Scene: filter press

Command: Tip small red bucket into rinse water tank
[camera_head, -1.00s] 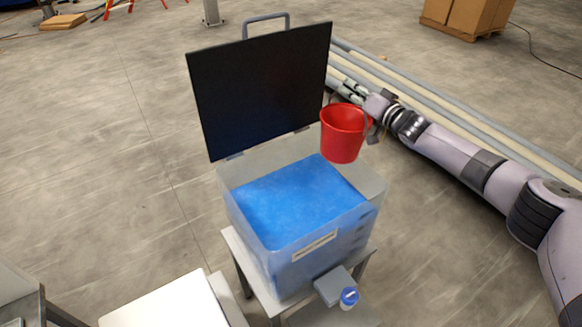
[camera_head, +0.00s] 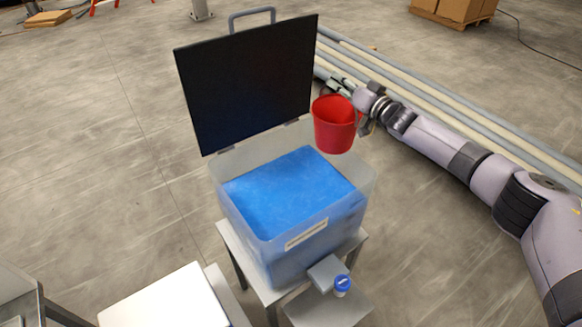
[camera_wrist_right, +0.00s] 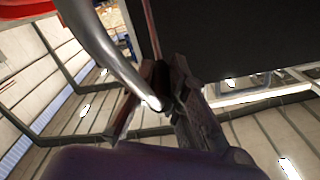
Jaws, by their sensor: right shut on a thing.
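The small red bucket (camera_head: 334,126) hangs nearly upright in the air at the back right corner of the rinse water tank, in the head view. My right gripper (camera_head: 362,104) is at the bucket's right side, shut on its grey handle (camera_wrist_right: 112,62), which runs between the fingers in the right wrist view. A bit of the red bucket (camera_wrist_right: 28,10) shows at that view's top left. The translucent rinse water tank (camera_head: 228,199) holds blue liquid (camera_head: 290,190). Its black lid (camera_head: 250,85) stands open at the back. The bucket's contents are hidden. My left gripper is out of view.
The tank stands on a small metal stand (camera_head: 240,268). Long pipes (camera_head: 450,122) lie on the floor behind my right arm. A white surface (camera_head: 165,300) is at the front left.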

